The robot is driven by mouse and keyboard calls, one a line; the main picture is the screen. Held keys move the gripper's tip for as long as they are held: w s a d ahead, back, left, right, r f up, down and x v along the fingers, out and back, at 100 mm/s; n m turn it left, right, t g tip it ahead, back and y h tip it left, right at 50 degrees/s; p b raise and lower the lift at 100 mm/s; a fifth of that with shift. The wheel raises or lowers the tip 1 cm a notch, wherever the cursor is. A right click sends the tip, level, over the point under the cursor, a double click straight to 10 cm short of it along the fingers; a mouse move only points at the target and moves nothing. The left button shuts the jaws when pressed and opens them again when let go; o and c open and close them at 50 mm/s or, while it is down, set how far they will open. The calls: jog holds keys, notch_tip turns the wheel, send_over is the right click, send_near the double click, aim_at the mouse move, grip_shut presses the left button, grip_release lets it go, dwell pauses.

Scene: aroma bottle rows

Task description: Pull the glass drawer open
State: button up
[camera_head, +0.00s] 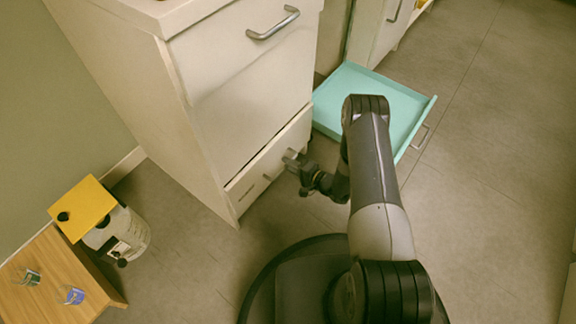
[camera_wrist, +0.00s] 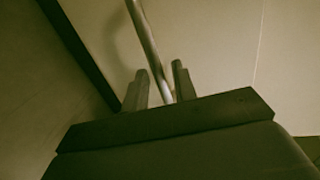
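A low drawer (camera_head: 262,174) sits at the bottom of the pale cabinet and looks closed, with its front flush below a dark gap line. I take it for the glass drawer; its contents are hidden. My gripper (camera_head: 291,160) is at the right part of its front, over the bar handle. In the wrist view the metal handle bar (camera_wrist: 149,45) runs between the two fingers of my gripper (camera_wrist: 160,78). The fingers stand apart, with narrow gaps visible beside the bar, so the gripper looks open around it.
A teal open drawer (camera_head: 375,95) juts out low to the right, close to my arm. An upper drawer handle (camera_head: 273,23) shows on the same cabinet. A wooden table (camera_head: 50,278) and a white container (camera_head: 125,236) with a yellow board (camera_head: 85,205) stand left. Floor at right is clear.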

jog(key=shift+w+a+f, duration=0.1)
jog(key=shift+w+a, duration=0.2)
jog(key=shift+a, duration=0.1)
grip_shut()
dwell(0.4)
